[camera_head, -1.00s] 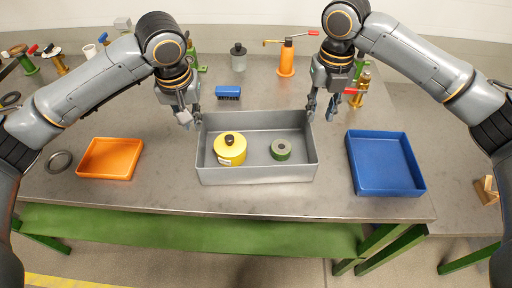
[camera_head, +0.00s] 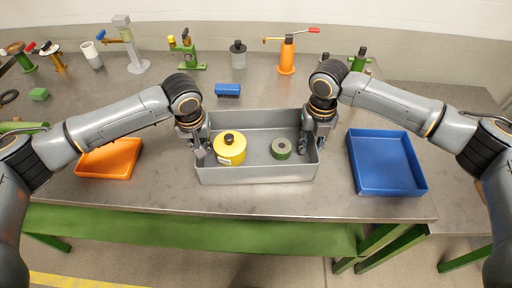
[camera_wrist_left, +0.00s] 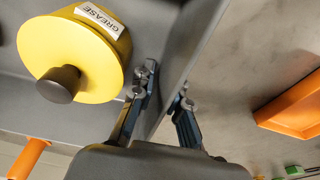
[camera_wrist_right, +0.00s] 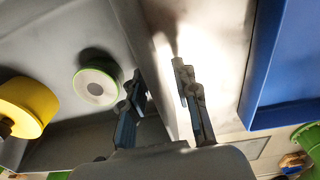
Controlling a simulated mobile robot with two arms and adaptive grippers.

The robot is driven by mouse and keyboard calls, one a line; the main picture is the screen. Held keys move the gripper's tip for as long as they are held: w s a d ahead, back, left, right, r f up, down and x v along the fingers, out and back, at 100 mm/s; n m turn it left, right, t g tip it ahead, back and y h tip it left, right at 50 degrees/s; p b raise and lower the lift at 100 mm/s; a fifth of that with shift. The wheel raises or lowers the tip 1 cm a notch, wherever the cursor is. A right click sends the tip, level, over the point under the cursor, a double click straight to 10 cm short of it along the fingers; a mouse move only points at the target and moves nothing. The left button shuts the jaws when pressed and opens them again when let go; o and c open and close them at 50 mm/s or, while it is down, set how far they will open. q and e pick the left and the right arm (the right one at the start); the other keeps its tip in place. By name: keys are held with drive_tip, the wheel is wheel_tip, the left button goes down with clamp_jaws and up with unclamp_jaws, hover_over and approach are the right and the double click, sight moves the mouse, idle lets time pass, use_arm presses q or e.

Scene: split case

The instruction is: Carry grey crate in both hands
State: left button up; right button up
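My left gripper (camera_head: 200,153) is at the crate's left wall. In the left wrist view its fingers (camera_wrist_left: 165,100) stand apart, one inside and one outside the wall (camera_wrist_left: 185,45). My right gripper (camera_head: 312,146) is at the right wall. In the right wrist view its fingers (camera_wrist_right: 160,85) also straddle the wall (camera_wrist_right: 147,50), with a gap showing. Firm contact with either wall does not show.
An orange tray (camera_head: 108,158) lies left of the crate and a blue tray (camera_head: 386,162) right of it. The table's front edge is close to the crate.

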use_arm(q)
drive_tip(key=shift+f, duration=0.1)
use_arm(e)
drive_tip(key=shift+f, duration=0.1)
use_arm(q)
drive_tip(key=shift+c, duration=0.9)
use_arm(e)
drive_tip(key=shift+c, duration=0.9)
use_arm(q)
clamp_jaws()
use_arm(e)
clamp_jaws()
use_arm(q)
drive_tip(key=shift+w+r, duration=0.1)
drive_tip(key=shift+r, duration=0.1)
use_arm(e)
drive_tip(key=shift+w+r, duration=0.1)
drive_tip(key=shift+r, duration=0.1)
